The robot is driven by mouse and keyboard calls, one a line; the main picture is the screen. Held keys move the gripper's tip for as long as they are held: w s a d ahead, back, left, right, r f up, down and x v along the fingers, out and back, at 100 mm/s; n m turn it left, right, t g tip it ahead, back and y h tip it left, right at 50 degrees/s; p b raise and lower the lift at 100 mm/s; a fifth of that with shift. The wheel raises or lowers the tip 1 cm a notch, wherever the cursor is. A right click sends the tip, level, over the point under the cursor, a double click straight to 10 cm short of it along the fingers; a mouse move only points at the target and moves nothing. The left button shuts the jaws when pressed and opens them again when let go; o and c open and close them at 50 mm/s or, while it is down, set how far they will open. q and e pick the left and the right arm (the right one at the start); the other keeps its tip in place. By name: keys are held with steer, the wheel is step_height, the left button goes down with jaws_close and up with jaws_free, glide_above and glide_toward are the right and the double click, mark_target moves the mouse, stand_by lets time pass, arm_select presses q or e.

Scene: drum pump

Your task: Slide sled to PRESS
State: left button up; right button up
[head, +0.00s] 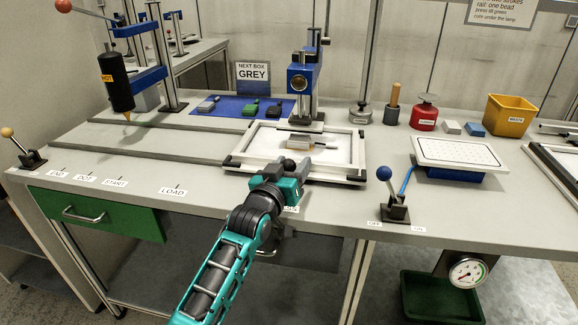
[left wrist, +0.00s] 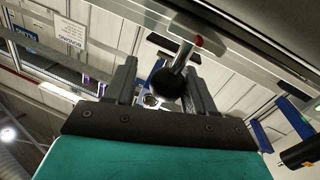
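The sled is a white-railed frame (head: 346,180) with dark corners, lying on the bench rails below the blue press (head: 303,75). A small grey block with a tan side (head: 298,142) sits on its plate. My left gripper (head: 291,168) is at the sled's front edge. In the left wrist view its two fingers (left wrist: 163,90) stand apart, one on each side of a black ball knob (left wrist: 168,85) on a silver stem. A gap shows on the knob's left; contact on its right is unclear. The gripper hides the knob in the head view and mostly hides a front label. My right gripper is not seen.
Rails (head: 135,145) run left past LOAD (head: 173,191), START and other labels toward a black HOT dispenser (head: 116,82). A blue-knobbed lever (head: 395,205) stands right of the sled, before a white perforated plate (head: 457,153). A yellow-knobbed lever (head: 22,150) stands far left.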

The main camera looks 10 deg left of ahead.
arm_select(q)
steer(key=shift+o, duration=0.2)
steer(key=shift+a, duration=0.1)
steer(key=shift+s, duration=0.1)
steer(key=shift+s+a, duration=0.1)
steer(key=shift+s, duration=0.15)
steer(key=p+v, duration=0.1)
steer(key=v, duration=1.1)
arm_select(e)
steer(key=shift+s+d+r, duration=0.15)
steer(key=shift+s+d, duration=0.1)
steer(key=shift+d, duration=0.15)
arm_select(q)
steer(key=shift+s+f, duration=0.1)
steer(key=shift+s, duration=0.05)
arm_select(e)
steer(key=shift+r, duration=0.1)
